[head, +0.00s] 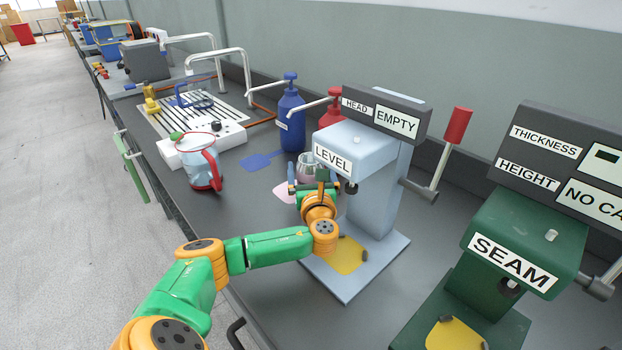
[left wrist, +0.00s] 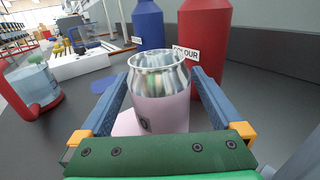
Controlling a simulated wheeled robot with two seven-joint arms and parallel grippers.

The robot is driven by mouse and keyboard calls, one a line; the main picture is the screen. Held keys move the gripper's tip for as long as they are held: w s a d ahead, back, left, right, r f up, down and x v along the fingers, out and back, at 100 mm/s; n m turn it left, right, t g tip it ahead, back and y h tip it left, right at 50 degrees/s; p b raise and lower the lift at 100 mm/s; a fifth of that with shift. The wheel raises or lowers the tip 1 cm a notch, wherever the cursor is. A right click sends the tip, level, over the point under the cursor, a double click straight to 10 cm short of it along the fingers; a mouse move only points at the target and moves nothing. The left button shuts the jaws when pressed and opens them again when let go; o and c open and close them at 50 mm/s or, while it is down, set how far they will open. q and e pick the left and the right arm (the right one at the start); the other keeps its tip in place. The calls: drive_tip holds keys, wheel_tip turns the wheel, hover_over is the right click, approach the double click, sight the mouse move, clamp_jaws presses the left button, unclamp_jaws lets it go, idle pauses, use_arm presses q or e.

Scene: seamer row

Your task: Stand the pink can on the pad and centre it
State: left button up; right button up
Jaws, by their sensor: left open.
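The pink can (left wrist: 162,105), with an open silver top, stands upright between the two blue fingers of my left gripper (left wrist: 162,85) in the left wrist view. In the head view the can (head: 311,164) shows just beyond my left gripper (head: 305,186), partly hidden by it. The gripper is open around the can; I cannot tell whether either finger touches it. A yellow pad (head: 348,256) lies on the base of the pale blue LEVEL machine (head: 389,190), partly hidden by my arm. A second yellow pad (head: 455,334) lies under the green SEAM machine (head: 515,255). My right gripper is out of view.
A pink mat (head: 284,191) lies by the can. A blue bottle (head: 290,122) and a red bottle (head: 331,113) stand behind. The LEVEL machine's head is close right of my gripper.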

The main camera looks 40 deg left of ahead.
use_arm(q)
drive_tip(key=shift+s+r, duration=0.1)
drive_tip(key=c, duration=0.4)
clamp_jaws()
